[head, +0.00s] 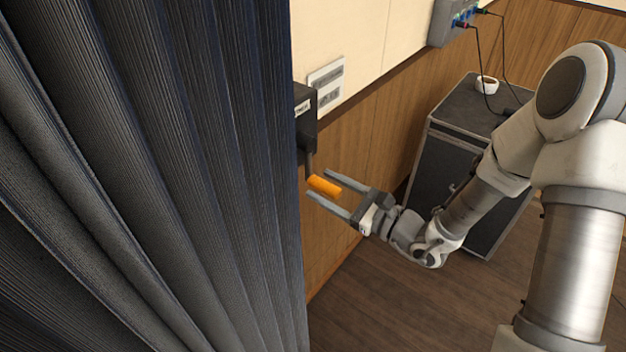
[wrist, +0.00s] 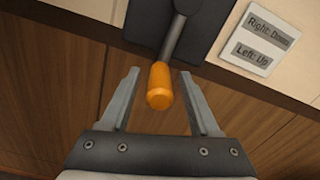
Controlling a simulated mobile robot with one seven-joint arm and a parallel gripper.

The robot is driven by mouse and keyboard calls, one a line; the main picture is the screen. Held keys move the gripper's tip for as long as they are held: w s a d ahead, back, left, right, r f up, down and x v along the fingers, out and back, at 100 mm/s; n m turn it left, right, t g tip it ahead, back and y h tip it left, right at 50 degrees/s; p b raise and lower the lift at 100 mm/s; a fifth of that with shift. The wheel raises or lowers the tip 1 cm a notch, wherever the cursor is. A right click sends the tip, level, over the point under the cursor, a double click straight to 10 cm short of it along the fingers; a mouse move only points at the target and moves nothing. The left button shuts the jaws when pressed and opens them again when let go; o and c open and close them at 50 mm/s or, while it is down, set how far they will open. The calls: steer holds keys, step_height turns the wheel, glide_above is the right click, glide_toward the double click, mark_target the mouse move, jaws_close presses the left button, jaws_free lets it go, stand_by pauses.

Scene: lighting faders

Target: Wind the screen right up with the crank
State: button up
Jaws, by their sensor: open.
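The crank's orange handle (head: 324,186) sticks out from a grey crank arm (head: 309,165) below a dark winch box (head: 304,112) on the wall. My gripper (head: 325,183) is open, with its two fingers on either side of the handle. In the wrist view the orange handle (wrist: 160,88) lies between the open fingers (wrist: 160,85), with a gap on each side. The crank arm (wrist: 174,40) runs up from it to the dark box (wrist: 165,15). The screen cannot be made out in either view.
A wall sign (wrist: 262,38) reads "Right: Down, Left: Up". A dark curtain (head: 200,150) hangs close on the left of the box. A black case (head: 465,125) with a white cup (head: 487,85) stands at the right, behind my arm. The wood floor (head: 390,310) is clear.

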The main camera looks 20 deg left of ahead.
mark_target(311, 180)
steer(key=shift+x, duration=1.9)
jaws_close()
